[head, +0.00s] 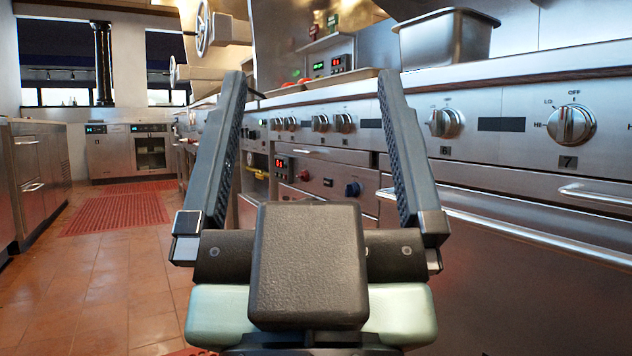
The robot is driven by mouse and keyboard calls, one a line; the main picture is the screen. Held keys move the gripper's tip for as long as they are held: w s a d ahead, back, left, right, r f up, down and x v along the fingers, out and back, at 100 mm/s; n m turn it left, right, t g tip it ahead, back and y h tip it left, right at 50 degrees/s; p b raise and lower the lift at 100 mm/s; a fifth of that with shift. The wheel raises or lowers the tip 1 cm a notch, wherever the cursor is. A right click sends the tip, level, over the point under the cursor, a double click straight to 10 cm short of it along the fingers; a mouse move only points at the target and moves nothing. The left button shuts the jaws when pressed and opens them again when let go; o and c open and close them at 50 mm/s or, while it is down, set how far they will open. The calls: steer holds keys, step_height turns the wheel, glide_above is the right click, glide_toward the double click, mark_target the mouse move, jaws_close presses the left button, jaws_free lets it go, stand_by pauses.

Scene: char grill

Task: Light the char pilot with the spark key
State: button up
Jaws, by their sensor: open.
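My gripper (313,82) is open and empty in the middle of the head view, its two dark ridged fingers spread wide and pointing forward along the cooking line. Between the fingers, lower on the line, is a steel panel with a small red display (284,164), a red knob (304,176) and a blue knob (353,189). They are apart from the fingers. I cannot tell which part is the char pilot or the spark key. My gripper's body hides the lower part of that panel.
At right, a range front has large knobs (571,125) and an oven handle (525,230) close to my right finger. A steel pan (447,40) stands on top. Steel counters (32,180) line the left. The tiled floor between, with red mats (117,213), is clear.

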stand_by(0.3)
steer(key=shift+r+p, duration=0.25)
steer(key=shift+p, duration=0.05)
steer(key=c, duration=0.5)
step_height(320, 180, up, 10)
steer(key=p, duration=1)
steer(key=shift+r, duration=0.1)
jaws_close()
step_height(320, 180, up, 21)
steer(key=p, duration=2.1)
steer(key=shift+r, duration=0.2)
steer(key=shift+w, duration=0.1)
